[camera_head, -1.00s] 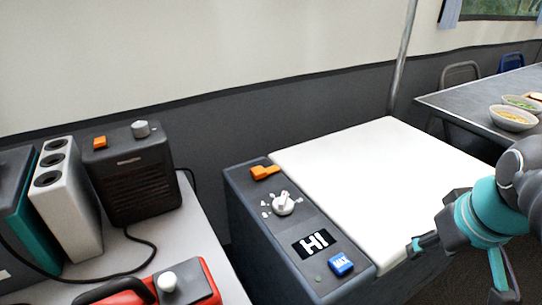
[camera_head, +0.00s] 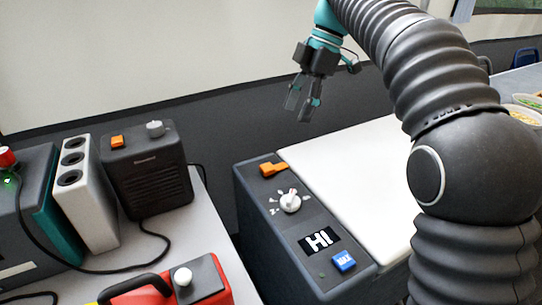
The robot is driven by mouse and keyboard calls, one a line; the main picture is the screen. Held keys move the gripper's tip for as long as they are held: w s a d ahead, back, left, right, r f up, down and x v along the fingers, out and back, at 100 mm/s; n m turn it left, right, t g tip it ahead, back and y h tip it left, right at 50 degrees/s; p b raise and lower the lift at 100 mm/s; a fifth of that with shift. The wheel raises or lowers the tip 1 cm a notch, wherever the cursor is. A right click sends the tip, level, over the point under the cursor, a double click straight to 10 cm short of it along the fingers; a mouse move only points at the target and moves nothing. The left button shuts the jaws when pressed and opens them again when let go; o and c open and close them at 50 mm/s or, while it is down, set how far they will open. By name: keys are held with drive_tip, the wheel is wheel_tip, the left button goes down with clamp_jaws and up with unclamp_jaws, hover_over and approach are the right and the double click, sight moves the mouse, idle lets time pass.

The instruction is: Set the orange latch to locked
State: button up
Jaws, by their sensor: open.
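The orange latch (camera_head: 272,169) sits at the far end of the dark control panel (camera_head: 255,185) on the white-topped unit. It is a flat lever with a wider part and a narrower arm pointing right. Its lock marking is too small to read. My gripper (camera_head: 301,108) is open and empty. It hangs fingers down in the air, above and to the right of the latch in the picture, clear of the panel.
The white top (camera_head: 345,160) is bare where visible. A dark heater-like box (camera_head: 148,175) and a red case (camera_head: 160,290) stand on the left table.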

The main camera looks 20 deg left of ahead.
sight(268, 166)
drive_tip(key=shift+n, duration=0.5)
drive_tip(key=x, duration=0.4)
drive_tip(key=b+x, duration=0.1)
drive_tip(key=x, duration=0.4)
drive_tip(key=a+b+x, duration=0.1)
drive_tip(key=x, duration=0.4)
drive_tip(key=shift+s+r, duration=0.1)
